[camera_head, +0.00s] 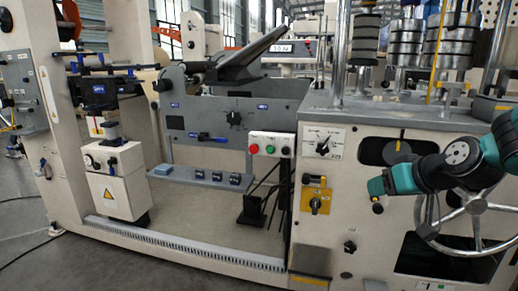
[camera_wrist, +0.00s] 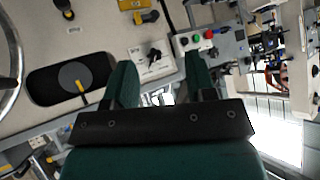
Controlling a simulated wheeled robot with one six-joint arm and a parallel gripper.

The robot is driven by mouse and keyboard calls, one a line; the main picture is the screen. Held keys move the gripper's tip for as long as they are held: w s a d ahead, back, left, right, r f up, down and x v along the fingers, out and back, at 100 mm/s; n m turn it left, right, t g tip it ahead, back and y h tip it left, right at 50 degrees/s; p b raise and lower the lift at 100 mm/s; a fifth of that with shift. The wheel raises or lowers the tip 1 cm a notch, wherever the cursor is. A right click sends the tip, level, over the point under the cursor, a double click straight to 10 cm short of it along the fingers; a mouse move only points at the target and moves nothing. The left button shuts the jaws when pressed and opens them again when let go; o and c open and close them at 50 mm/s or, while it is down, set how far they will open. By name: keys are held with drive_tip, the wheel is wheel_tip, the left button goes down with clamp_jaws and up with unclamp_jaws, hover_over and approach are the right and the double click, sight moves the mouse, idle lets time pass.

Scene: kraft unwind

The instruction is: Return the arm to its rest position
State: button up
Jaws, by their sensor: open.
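My gripper (camera_wrist: 160,85) shows in the wrist view with its two green fingers apart and nothing between them. In the head view my teal arm reaches in from the right edge, and my gripper (camera_head: 378,187) points left in front of the machine's cream front panel. It is apart from the knobs and buttons there, as far as I can tell. A spoked handwheel (camera_head: 476,207) stands partly behind my arm, and its rim also shows at the left edge of the wrist view (camera_wrist: 12,70).
The cream panel carries a dark round dial plate (camera_head: 384,151), a rotary selector (camera_head: 323,148), a yellow switch (camera_head: 316,199) and a button box (camera_head: 270,145). Metal discs on posts (camera_head: 405,45) stand on top. Grey floor (camera_head: 150,262) lies clear at front left.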

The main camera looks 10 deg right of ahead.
drive_tip(key=s+a+n+g+y, duration=0.25)
drive_tip(key=s+a, duration=0.25)
drive_tip(key=a, duration=0.3)
drive_tip(key=s+a+n+g+y, duration=0.1)
drive_tip(key=s+a+n+g, duration=0.15)
drive_tip(key=s+a, duration=0.45)
drive_tip(key=s+a+n+g+h, duration=0.1)
drive_tip(key=s+a+n+g, duration=0.1)
drive_tip(key=s+a+g, duration=0.45)
drive_tip(key=s+r+t+p, duration=0.1)
drive_tip(key=s+r+p, duration=0.2)
drive_tip(key=r+p, duration=1.9)
drive_tip(key=shift+s+a+r, duration=0.15)
drive_tip(key=shift+a+r, duration=0.05)
drive_tip(key=shift+r, duration=0.3)
drive_tip(key=shift+t+h, duration=0.25)
